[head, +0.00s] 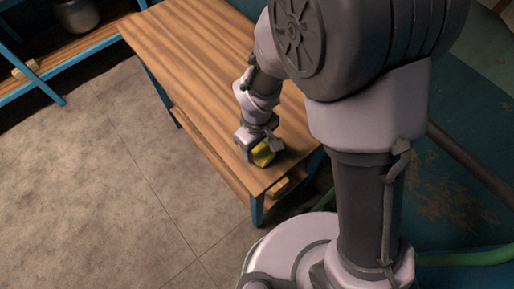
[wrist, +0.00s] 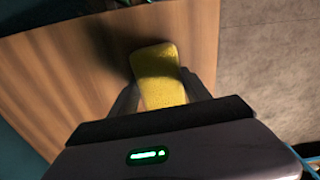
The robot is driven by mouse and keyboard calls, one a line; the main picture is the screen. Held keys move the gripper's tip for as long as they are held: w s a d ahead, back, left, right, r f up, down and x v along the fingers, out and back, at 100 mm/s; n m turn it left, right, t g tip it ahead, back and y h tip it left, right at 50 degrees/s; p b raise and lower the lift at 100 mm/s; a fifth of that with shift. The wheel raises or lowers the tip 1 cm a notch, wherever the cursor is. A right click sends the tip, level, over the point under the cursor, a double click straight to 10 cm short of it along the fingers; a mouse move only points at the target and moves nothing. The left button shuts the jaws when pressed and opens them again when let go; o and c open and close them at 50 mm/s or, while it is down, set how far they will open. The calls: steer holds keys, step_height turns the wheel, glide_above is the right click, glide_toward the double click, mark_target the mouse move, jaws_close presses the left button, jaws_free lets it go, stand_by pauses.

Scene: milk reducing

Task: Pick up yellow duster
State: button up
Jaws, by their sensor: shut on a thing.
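The yellow duster (wrist: 160,75) is a small, block-like yellow thing between the two fingers of my gripper (wrist: 160,92) in the wrist view. The fingers are shut on it, one on each side. In the head view the duster (head: 263,153) shows at the tip of my gripper (head: 258,148), near the front end of the wooden table (head: 190,60). A dark shadow lies on the wood by it. I cannot tell whether the duster touches the tabletop or is just above it.
The table has blue legs and a lower wooden shelf. A blue-framed shelf with a grey pot (head: 77,14) stands at the back left. The grey tiled floor (head: 85,180) left of the table is clear. A green hose (head: 465,258) runs at the lower right.

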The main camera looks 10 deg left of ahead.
steer(key=shift+r+p, duration=0.35)
steer(key=shift+r, duration=0.2)
step_height(320, 180, up, 3)
steer(key=shift+f+p, duration=0.2)
steer(key=shift+p, duration=0.5)
steer(key=s+r+b, duration=0.1)
steer(key=s+b, duration=0.2)
steer(key=s, duration=1.3)
steer(key=shift+a+r+b, duration=0.15)
steer(key=shift+a+b, duration=0.25)
steer(key=shift+a, duration=0.05)
